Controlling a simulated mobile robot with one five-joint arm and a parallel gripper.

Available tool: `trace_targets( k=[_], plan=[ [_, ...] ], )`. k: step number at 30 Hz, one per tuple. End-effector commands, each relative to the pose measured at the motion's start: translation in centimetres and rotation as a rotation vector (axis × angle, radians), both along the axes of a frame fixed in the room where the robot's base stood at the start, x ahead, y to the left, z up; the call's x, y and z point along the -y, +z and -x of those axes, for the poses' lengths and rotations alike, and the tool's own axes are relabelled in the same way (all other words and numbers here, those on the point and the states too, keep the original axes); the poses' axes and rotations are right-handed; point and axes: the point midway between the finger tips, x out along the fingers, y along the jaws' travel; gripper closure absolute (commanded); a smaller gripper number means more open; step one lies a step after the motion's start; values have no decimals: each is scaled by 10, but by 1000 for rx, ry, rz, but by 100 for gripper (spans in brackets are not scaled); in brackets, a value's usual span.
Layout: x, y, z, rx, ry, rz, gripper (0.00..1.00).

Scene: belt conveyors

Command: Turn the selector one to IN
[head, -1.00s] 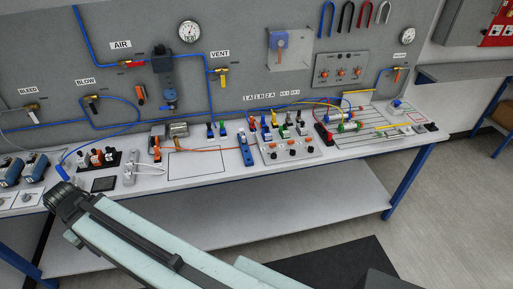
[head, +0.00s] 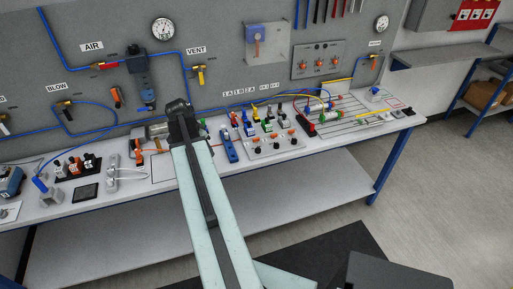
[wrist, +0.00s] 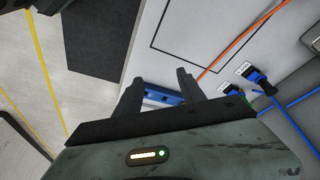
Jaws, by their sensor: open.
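My gripper (head: 180,106) is over the bench in the head view, above the area of the outlined rectangle. In the wrist view my gripper (wrist: 158,88) has its two dark fingers apart, with no object held. A blue block (wrist: 160,98) lies below and beyond the fingers. A grey sloped box (head: 275,147) on the bench also has orange and black knobs. My gripper is left of both and apart from them. Labels are too small to read, so I cannot tell which knob is selector one.
A blue block (head: 229,151) stands on the bench right of my gripper. Several coloured connectors and a tubing rig (head: 325,116) are farther right.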

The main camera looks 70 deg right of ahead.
Motion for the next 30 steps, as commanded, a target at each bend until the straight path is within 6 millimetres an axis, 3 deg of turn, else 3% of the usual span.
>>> trace_targets(
  k=[1, 3, 6, 9, 17, 30],
  plan=[
    [40, 2, 35, 10, -141, 30, 53],
    [78, 4, 80, 24, -310, 71, 53],
    [110, 6, 125, 37, -473, 114, 53],
    [123, 7, 147, 45, -547, 135, 53],
    [127, -1, 152, 46, -561, 139, 53],
    [147, -65, 168, 45, -561, 138, 53]
  ],
)
